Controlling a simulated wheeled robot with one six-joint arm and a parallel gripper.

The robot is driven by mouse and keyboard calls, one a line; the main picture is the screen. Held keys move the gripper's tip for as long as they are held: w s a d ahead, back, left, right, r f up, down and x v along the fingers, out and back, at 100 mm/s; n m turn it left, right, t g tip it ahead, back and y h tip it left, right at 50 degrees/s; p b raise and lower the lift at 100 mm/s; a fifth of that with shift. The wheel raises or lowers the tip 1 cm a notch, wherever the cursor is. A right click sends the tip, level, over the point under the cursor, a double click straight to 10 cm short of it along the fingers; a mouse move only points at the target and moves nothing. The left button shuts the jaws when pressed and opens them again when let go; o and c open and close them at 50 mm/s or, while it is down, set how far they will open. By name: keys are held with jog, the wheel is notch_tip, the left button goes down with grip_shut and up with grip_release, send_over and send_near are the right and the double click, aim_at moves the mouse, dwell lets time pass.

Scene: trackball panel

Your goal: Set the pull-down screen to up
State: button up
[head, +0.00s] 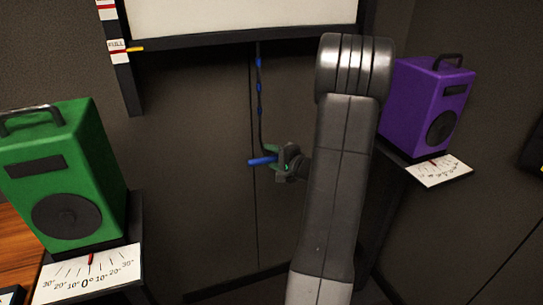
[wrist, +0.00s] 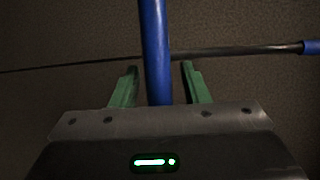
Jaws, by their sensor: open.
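The white pull-down screen (head: 240,14) is at the top of the head view, with a dark bottom bar. A yellow pointer (head: 135,49) on its left side is level with the FULL label (head: 116,45). A dark cord (head: 260,110) with blue bands hangs from the bar to a blue handle (head: 261,161). My gripper (head: 271,156) is at the handle. In the wrist view the blue handle (wrist: 155,45) runs between the green fingers of my open gripper (wrist: 160,72), with gaps on both sides. The cord (wrist: 230,50) crosses there sideways. The screen's upper part is out of view.
A green speaker (head: 75,170) stands at the left above an angle scale (head: 95,272). A purple speaker (head: 415,100) stands at the right above another scale (head: 440,172). The dark wall around the cord is clear. My arm hides part of the right side.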

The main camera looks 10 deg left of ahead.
grip_shut()
notch_tip(320, 180, up, 34)
jog(key=p, duration=1.1)
jog(key=shift+f, duration=0.2)
jog(key=shift+a+r, duration=0.1)
grip_release()
jog(key=b+v, duration=0.2)
jog(key=v, duration=1.1)
jog(key=shift+s+d+b, duration=0.2)
jog(key=shift+d+b, duration=0.1)
jog(key=shift+d, duration=0.1)
